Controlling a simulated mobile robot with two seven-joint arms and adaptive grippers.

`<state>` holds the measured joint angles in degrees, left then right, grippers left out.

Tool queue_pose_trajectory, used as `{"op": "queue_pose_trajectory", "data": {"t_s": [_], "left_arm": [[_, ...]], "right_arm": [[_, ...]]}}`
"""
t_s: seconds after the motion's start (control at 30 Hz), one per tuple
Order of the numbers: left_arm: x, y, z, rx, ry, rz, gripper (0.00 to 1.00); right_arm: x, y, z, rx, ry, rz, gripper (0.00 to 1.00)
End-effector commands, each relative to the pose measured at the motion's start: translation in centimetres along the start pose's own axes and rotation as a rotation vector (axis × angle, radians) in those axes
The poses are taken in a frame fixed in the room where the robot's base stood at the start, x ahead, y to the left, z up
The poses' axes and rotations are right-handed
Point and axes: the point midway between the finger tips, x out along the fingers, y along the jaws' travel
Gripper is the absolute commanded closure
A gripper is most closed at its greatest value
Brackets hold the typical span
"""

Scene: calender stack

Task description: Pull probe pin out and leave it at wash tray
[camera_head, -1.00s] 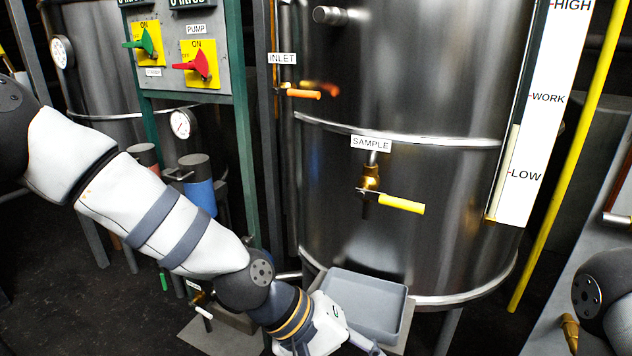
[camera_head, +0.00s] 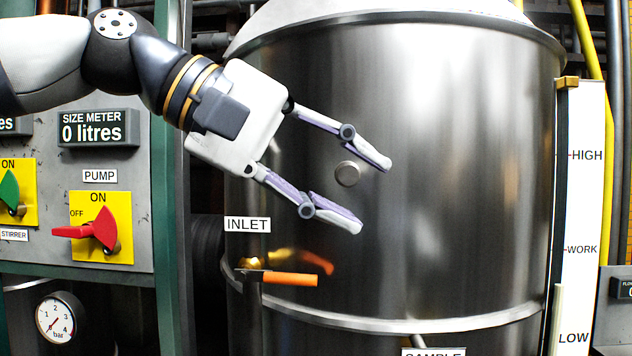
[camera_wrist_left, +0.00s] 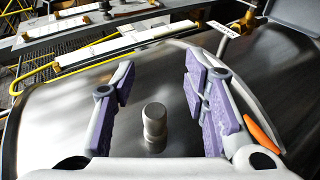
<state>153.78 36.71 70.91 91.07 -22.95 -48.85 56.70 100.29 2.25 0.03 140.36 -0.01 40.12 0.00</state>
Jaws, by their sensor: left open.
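The probe pin (camera_head: 347,173) is a short, round metal stub on the front of the steel tank (camera_head: 450,130). My left gripper (camera_head: 373,196) is open, with one finger above and one below the pin in the head view. In the left wrist view the pin (camera_wrist_left: 154,122) stands between the spread purple-padded fingers, with room on both sides. The fingers do not seem to touch it. The wash tray is out of the head view; a grey tray-like shape (camera_wrist_left: 298,12) shows at the top right of the left wrist view. My right gripper is not in view.
The inlet valve's orange handle (camera_head: 290,279) sticks out below the left gripper. A panel with a red pump switch (camera_head: 98,232) is on the left. A level gauge board (camera_head: 588,210) stands on the right. The tank face right of the fingers is clear.

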Motion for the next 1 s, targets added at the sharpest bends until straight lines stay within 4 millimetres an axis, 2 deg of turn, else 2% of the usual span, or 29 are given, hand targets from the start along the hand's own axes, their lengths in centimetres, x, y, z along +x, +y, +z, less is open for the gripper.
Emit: {"op": "queue_pose_trajectory", "data": {"t_s": [0.17,0.43,0.6,0.97,1.0], "left_arm": [[-0.1,0.3,-0.8,0.0,0.001,0.003,0.59],[1.1,0.1,-4.7,-0.004,0.001,0.003,0.59],[1.6,0.0,-6.3,-0.004,0.0,0.001,0.59],[1.6,0.3,-6.7,0.002,0.002,0.003,0.59],[1.6,0.3,-6.7,0.002,0.002,0.003,0.64]], "right_arm": [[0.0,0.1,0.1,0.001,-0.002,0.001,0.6],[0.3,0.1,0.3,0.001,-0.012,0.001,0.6],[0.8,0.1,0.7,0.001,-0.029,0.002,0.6],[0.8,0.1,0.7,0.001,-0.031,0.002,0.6],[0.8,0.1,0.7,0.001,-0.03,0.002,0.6]]}}
